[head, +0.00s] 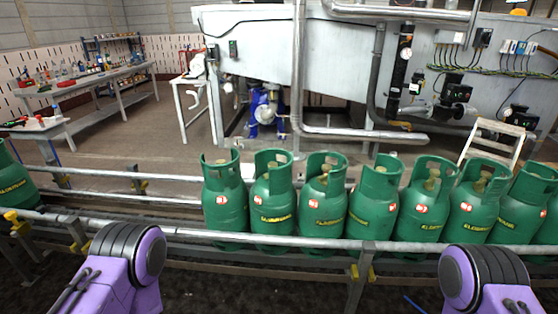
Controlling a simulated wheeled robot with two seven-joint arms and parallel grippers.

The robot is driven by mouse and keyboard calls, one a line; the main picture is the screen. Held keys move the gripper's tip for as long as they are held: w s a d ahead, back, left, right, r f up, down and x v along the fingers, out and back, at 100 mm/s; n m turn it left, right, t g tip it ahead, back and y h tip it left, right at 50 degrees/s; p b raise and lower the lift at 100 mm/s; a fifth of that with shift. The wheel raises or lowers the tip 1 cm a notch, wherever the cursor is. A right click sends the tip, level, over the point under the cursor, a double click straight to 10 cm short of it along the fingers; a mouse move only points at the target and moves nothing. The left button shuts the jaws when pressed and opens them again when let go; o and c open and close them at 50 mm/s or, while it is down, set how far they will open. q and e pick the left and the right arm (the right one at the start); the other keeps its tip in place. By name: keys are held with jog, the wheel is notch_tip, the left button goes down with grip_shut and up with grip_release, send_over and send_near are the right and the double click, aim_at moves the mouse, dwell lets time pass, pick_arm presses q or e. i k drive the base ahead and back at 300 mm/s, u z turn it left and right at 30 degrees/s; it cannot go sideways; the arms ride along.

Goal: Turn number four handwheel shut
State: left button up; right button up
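A row of several green gas cylinders stands upright on the conveyor (300,242), each with an open collar around its valve. No numbers are readable, so I cannot tell which handwheel is number four. Fourth from the left in the main row is a cylinder (372,212) whose small brass-coloured valve (381,170) shows in its collar. Similar valves show in the third cylinder (322,210), the fifth (425,208) and the sixth (472,212). Whether any handwheel is open or shut is too small to see. Purple links of my arms show at the bottom; neither gripper is in view.
Metal rails (190,228) run along the conveyor between me and the cylinders. Another green cylinder (14,184) stands apart at the far left, with a gap before the row. Behind are workbenches (110,82), pipes and a stepladder (494,136).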

aim_at(273, 164)
jog(key=u, duration=0.1)
jog(key=k, duration=0.45)
jog(key=z, duration=1.25)
jog(key=i, duration=1.55)
jog(key=u, duration=0.6)
